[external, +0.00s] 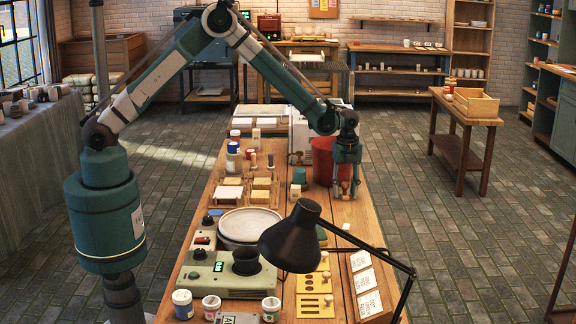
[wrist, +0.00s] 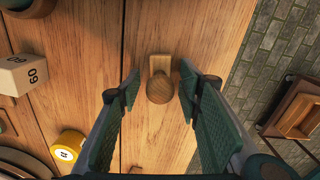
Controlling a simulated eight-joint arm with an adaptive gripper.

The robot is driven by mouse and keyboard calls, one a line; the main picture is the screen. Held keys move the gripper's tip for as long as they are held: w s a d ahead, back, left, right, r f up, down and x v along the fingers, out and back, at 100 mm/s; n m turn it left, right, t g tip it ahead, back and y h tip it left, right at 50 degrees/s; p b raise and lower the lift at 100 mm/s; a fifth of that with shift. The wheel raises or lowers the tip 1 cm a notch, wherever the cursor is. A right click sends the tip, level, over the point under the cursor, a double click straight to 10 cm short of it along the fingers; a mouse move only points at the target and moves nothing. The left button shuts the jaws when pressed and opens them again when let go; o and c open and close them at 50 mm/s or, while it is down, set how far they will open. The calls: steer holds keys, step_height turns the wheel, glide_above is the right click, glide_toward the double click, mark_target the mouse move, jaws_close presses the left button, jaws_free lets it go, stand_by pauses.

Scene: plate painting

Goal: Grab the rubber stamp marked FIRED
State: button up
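A stamp with a round wooden knob (wrist: 159,88) and a small light wooden block at its foot stands on the plank table. No marking can be read on it, so I cannot tell whether it says FIRED. My gripper (wrist: 158,80) is open, with one green-padded finger on each side of the knob and visible gaps on both sides. The stamp is mostly hidden between the fingers there.
The red bucket (external: 322,160) stands close by my gripper. A pale block marked 60 (wrist: 22,76) and a yellow round item (wrist: 68,147) lie to the left in the wrist view. A black desk lamp (external: 291,240) stands nearer the camera. The table's right edge is close.

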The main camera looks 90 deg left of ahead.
steer(key=shift+f, duration=0.4)
steer(key=c, duration=0.9)
